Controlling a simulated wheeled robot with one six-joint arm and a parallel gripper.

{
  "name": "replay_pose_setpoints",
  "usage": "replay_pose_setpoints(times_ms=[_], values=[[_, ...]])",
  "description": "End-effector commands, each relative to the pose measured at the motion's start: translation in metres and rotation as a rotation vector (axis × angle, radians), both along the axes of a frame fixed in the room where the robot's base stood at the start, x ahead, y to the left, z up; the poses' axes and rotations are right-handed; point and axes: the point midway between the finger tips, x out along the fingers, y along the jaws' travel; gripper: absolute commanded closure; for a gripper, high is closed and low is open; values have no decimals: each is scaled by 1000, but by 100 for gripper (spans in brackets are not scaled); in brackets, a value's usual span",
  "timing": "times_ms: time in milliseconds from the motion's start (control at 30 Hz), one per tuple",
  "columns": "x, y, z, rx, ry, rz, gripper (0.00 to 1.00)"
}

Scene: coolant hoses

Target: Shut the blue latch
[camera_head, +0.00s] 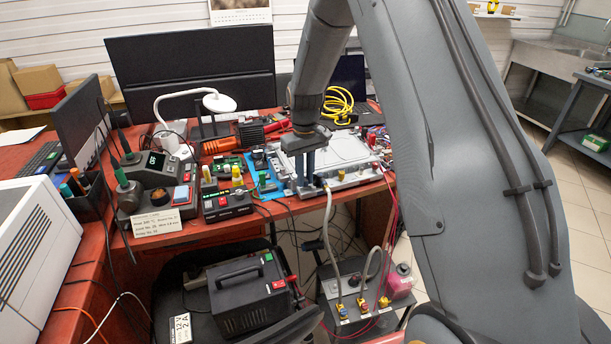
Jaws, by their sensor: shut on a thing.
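My gripper (306,184) points down at the front edge of the silver metal tray (345,150) on the red bench. Its two blue-grey fingers are close together, shut on a small part at that edge. The fingers hide most of this part, and I cannot tell whether it is the blue latch. A grey hose (328,225) hangs from the tray's front edge, just right of my gripper, down to yellow fittings (341,309) on a low dark stand.
A second short hose (371,263) and a pink container (400,282) stand on the low stand. A black power unit (245,293) is below the bench. Control boxes (226,204), a white lamp (218,102) and a coiled yellow cable (338,103) crowd the bench.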

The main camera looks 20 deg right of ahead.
Motion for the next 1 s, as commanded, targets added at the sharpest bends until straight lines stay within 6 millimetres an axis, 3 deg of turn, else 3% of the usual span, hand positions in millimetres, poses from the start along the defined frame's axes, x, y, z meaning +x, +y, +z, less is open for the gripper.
replay_pose_setpoints(times_ms=[400,967,1000], values=[[1,0,1,0,-1,219,100],[1,0,1,0,-2,262,100],[1,0,1,0,-3,262,83]])
